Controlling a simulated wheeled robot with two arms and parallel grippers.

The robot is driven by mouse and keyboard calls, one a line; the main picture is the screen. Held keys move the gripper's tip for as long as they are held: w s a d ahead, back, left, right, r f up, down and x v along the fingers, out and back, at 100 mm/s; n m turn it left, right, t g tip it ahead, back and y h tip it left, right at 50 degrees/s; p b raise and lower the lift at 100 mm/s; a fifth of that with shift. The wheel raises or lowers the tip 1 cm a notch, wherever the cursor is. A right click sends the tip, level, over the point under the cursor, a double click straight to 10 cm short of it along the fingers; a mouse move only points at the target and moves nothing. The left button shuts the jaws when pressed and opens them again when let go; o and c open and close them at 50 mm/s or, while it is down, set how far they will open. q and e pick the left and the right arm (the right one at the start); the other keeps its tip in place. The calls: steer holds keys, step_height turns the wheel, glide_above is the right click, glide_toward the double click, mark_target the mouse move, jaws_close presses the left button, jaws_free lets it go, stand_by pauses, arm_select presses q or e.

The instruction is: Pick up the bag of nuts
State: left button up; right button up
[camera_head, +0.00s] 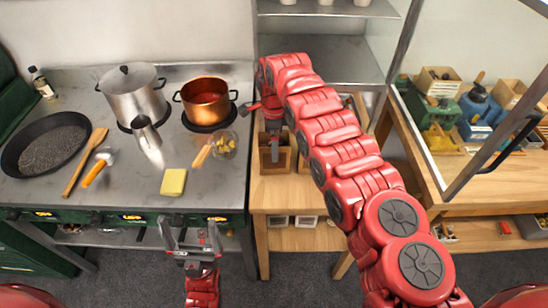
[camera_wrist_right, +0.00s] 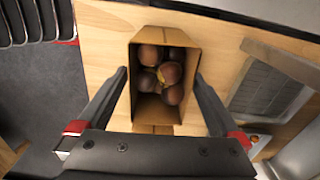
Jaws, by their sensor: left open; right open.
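The bag of nuts (camera_wrist_right: 147,110) is an open brown paper bag with several round brown chestnuts (camera_wrist_right: 168,74) inside, seen from above in the right wrist view. My right gripper (camera_wrist_right: 161,75) is open above it, with one finger on each side of the bag and a gap showing at both sides. In the head view the right gripper (camera_head: 274,125) hangs over the brown bag (camera_head: 274,159) on the wooden counter, partly covering it. My left gripper (camera_head: 192,230) is open and empty in front of the stove counter's front edge.
The steel counter at left holds a black pan (camera_head: 50,144), a steel pot (camera_head: 134,95), a copper pot (camera_head: 206,101), a yellow block (camera_head: 173,182) and utensils. A metal shelf (camera_head: 330,60) stands behind the wooden counter (camera_head: 275,197). A glass panel stands at right.

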steer(key=shift+d+f, duration=0.1)
steer(key=shift+f, duration=1)
jaws_close()
